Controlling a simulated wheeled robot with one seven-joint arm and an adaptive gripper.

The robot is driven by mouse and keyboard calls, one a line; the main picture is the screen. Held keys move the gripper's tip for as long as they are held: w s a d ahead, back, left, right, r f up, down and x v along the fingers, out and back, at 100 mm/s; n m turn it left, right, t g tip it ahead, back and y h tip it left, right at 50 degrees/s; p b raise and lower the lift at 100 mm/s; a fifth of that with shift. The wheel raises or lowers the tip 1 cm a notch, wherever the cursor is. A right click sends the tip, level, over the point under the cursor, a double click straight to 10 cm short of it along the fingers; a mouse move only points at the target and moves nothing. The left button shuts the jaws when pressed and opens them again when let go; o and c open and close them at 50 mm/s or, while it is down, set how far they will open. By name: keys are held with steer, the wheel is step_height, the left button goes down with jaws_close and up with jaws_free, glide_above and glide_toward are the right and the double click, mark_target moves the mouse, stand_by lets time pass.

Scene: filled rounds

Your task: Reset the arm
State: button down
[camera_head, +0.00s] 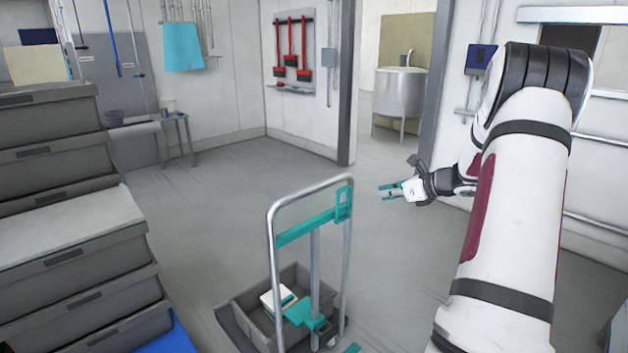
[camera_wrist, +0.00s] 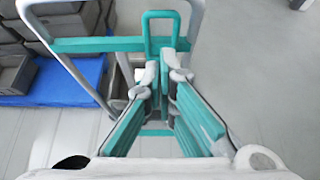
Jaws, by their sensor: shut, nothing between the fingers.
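My arm reaches out from the right side of the head view. My gripper (camera_head: 387,192) is at its far end, with teal finger pads, in the air right of the cart's handle. The wrist view shows my gripper (camera_wrist: 165,78) from behind, its fingers shut with nothing held. It points toward the metal cart handle (camera_head: 271,240), which fills the upper left of the wrist view. The handle and the fingers look apart in the head view.
The cart carries a grey crate (camera_head: 248,308) with a white and teal item (camera_head: 278,297) inside. Stacked grey crates (camera_head: 60,245) stand at left on a blue base (camera_head: 172,340). A metal tank (camera_head: 400,92) stands beyond the doorway. Open floor (camera_head: 215,215) lies between.

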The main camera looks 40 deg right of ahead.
steer(key=s+a+r+n+g+y, duration=0.15)
steer(key=a+r+n, duration=0.3)
steer(key=a, duration=0.65)
steer(key=a+r+n+g+y, duration=0.1)
steer(key=a+r+n+g, duration=0.15)
steer(key=a+n, duration=0.55)
steer(key=a+r+n+g+y, duration=0.1)
steer(key=a+r+n+g, duration=0.2)
steer(key=a, duration=1)
steer(key=s+a+r+n+h, duration=0.1)
steer(key=s+a+n, duration=0.3)
steer(key=s+n, duration=0.2)
steer(key=s+a+n+h+p, duration=0.1)
steer(key=s+a+n, duration=0.4)
steer(key=s, duration=0.5)
steer(key=s+a+r+n+g+h+p, duration=0.1)
steer(key=s+a+n+h, duration=0.1)
steer(key=s+a+n, duration=0.3)
steer(key=s+n, duration=0.3)
steer(key=shift+s+r, duration=0.3)
steer(key=shift+s, duration=0.1)
